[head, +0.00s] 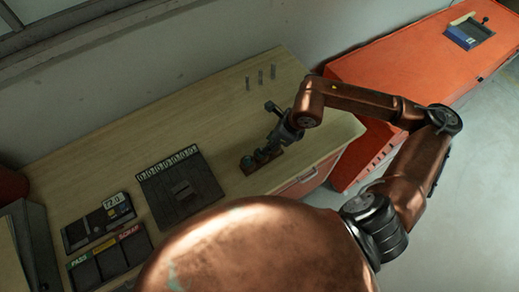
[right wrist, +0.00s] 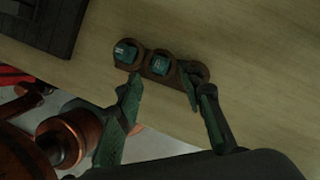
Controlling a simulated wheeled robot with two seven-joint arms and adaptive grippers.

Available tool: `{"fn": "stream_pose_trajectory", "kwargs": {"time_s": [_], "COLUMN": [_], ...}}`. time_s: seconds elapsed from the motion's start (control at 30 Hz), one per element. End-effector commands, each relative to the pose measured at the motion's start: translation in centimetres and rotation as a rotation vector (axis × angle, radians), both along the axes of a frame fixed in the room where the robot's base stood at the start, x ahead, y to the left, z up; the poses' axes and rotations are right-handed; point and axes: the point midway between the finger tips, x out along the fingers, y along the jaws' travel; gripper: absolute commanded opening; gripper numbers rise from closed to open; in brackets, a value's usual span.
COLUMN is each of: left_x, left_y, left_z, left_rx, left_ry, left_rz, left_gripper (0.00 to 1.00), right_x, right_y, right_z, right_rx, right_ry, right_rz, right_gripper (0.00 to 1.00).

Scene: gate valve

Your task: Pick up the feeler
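A small brown rack (head: 246,163) stands near the table's front right edge. In the right wrist view the rack (right wrist: 176,79) has three round places. Two hold teal pieces with pale labels, a left one (right wrist: 125,53) and a middle one (right wrist: 159,64). The third, at the right, is dark and partly covered by a finger. I cannot tell which thing is the feeler. My right gripper (head: 271,148) is over the rack, and its fingers (right wrist: 162,80) are spread with nothing seen between them but the rack and table. My left gripper is out of view.
Three grey pins (head: 260,77) stand at the back of the table (head: 190,115). A dark slotted tray (head: 180,190), a device reading 72.0 (head: 98,222) and a PASS/SCRAP tray (head: 110,257) lie left. An orange cabinet (head: 400,75) stands right.

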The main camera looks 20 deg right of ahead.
Motion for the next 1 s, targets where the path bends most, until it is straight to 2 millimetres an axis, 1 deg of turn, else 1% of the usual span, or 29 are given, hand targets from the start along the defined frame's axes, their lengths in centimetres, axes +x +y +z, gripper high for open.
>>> {"fn": "stream_pose_trajectory", "kwargs": {"time_s": [0.03, 0.17, 0.33, 0.4, 0.5, 0.77, 1.0], "left_x": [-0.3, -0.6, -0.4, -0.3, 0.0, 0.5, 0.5], "left_y": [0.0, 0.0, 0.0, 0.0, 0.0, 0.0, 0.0], "left_z": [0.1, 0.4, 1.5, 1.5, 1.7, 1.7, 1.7], "left_rx": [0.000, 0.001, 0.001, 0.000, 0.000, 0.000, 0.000], "left_ry": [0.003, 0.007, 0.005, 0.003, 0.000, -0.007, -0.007], "left_rz": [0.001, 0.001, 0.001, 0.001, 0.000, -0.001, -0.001], "left_gripper": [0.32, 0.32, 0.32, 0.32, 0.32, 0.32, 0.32], "right_x": [0.1, 0.5, 1.4, 1.7, 2.0, 2.1, 2.1], "right_y": [0.3, 0.7, 1.7, 1.9, 2.2, 2.3, 2.2], "right_z": [-0.5, -1.6, -3.7, -4.6, -5.5, -5.9, -5.8], "right_rx": [0.004, 0.006, 0.008, 0.008, 0.007, 0.006, 0.006], "right_ry": [0.004, 0.004, 0.005, 0.005, 0.004, 0.002, 0.002], "right_rz": [0.000, 0.001, 0.003, 0.002, 0.003, 0.004, 0.004], "right_gripper": [0.35, 0.35, 0.35, 0.35, 0.35, 0.35, 0.19]}}
